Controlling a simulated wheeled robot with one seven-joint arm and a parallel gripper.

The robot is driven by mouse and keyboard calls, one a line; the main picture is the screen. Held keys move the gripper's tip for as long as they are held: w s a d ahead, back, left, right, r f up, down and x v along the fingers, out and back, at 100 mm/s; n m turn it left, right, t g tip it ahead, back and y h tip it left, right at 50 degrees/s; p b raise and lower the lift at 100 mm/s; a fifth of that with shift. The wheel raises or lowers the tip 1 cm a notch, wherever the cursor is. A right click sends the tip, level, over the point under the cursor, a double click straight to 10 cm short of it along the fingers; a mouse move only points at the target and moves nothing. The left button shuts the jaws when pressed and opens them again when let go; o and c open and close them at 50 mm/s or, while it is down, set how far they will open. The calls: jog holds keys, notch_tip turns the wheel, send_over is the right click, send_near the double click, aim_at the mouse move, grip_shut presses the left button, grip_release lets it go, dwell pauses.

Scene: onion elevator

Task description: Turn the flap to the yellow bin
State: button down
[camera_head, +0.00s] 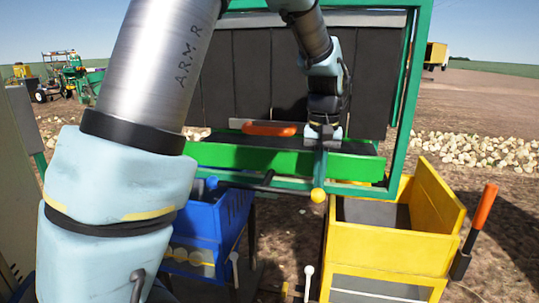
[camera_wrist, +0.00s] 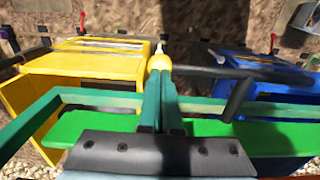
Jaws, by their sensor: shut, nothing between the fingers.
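A dark bar runs across the front of the green frame, with a blue knob (camera_head: 212,183) at its left end and a yellow knob (camera_head: 318,195) at its right. A short black handle (camera_head: 266,179) stands out from it; it also shows in the wrist view (camera_wrist: 238,97). The flap plate itself cannot be made out clearly. The yellow bin (camera_head: 385,247) is at right in the head view and at left in the wrist view (camera_wrist: 95,65). My gripper (camera_head: 321,165) is shut and empty, by the yellow knob; touching cannot be told. The wrist view shows its fingers (camera_wrist: 160,95).
A blue bin (camera_head: 205,230) stands at left, partly behind my arm. A green beam (camera_head: 270,161) and an orange handle (camera_head: 270,128) lie near my gripper. An orange-topped lever (camera_head: 484,207) stands right of the yellow bin.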

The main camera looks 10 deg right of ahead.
aim_at(318, 191)
jog(key=shift+f+b, duration=1.2)
jog(key=shift+f, duration=1.15)
jog(key=shift+r, duration=0.1)
jog(key=shift+s+r+p, duration=0.15)
jog(key=shift+r+p, duration=0.15)
jog(key=shift+p, duration=0.05)
jog(key=s+a+r+p, duration=0.2)
jog(key=s+r+p, duration=0.1)
jog(key=s+r, duration=0.1)
jog(key=shift+r, duration=0.2)
jog(key=shift+s, duration=0.1)
jog(key=a+f+n, duration=0.2)
jog(key=a, duration=1.2)
jog(key=a+f+n+t, duration=0.1)
jog(key=a+f, duration=0.1)
jog(key=a, duration=1.2)
jog(key=shift+w+f+n+t, duration=0.2)
jog(key=shift+w+n+t, duration=0.1)
jog(key=shift+n, duration=0.1)
jog(key=shift+a, duration=0.1)
